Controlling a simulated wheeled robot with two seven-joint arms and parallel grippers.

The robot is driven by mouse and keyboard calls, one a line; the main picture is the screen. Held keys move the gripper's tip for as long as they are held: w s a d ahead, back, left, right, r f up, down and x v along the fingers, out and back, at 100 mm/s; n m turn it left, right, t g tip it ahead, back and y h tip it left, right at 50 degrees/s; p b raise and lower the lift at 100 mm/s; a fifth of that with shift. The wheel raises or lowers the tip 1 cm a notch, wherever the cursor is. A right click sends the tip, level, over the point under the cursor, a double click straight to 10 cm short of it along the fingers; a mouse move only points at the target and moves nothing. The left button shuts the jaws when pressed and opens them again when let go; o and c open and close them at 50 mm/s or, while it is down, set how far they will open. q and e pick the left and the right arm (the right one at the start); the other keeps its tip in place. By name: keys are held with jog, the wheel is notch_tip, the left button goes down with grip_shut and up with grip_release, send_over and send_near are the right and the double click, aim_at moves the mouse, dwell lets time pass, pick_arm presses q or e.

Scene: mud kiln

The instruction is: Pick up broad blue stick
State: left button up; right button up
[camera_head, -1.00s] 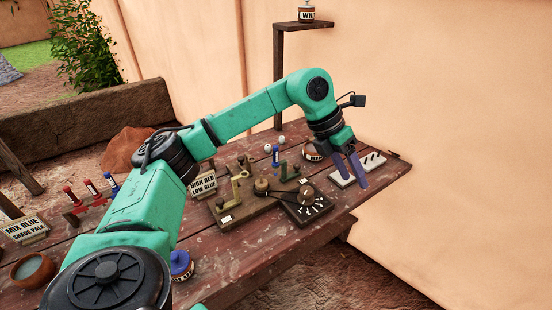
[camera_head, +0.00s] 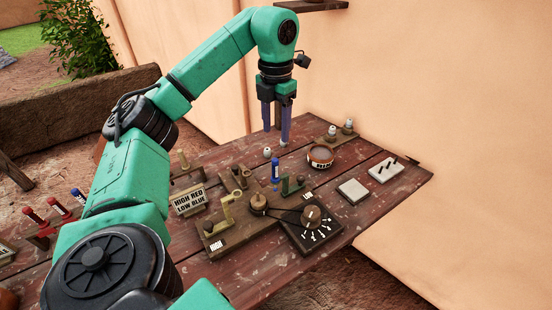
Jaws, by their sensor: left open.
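A blue stick (camera_head: 275,172) with a pale band stands upright on the wooden device in the middle of the table. Another blue-topped stick (camera_head: 79,196) stands in the red rack at the left, partly cut off by my arm. I cannot tell which of the two is the broad one. My left gripper (camera_head: 276,135) points down, open and empty, above the far side of the table, beyond the upright blue stick and apart from it. My right gripper is not in view.
The device has a dial box (camera_head: 309,226) and brass levers. A sign (camera_head: 188,200) reads "HIGH RED LOW BLUE". A labelled pot (camera_head: 320,156), a pale block (camera_head: 352,191) and a slotted white block (camera_head: 386,170) stand at the right. Red sticks (camera_head: 34,216) fill the rack.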

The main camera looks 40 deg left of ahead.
pick_arm(q)
jog(key=b, duration=0.2)
send_over(275, 160)
notch_tip(275, 160, down, 5)
jog(key=shift+w+f+p, duration=0.1)
jog(key=shift+f+p, duration=0.7)
jog(key=shift+f, duration=0.05)
notch_tip(275, 160, down, 4)
jog(key=shift+a+f+p, duration=0.1)
jog(key=shift+f+p, duration=0.05)
jog(key=shift+p, duration=0.5)
jog(key=shift+f, duration=0.3)
jog(key=shift+c, duration=0.3)
grip_shut()
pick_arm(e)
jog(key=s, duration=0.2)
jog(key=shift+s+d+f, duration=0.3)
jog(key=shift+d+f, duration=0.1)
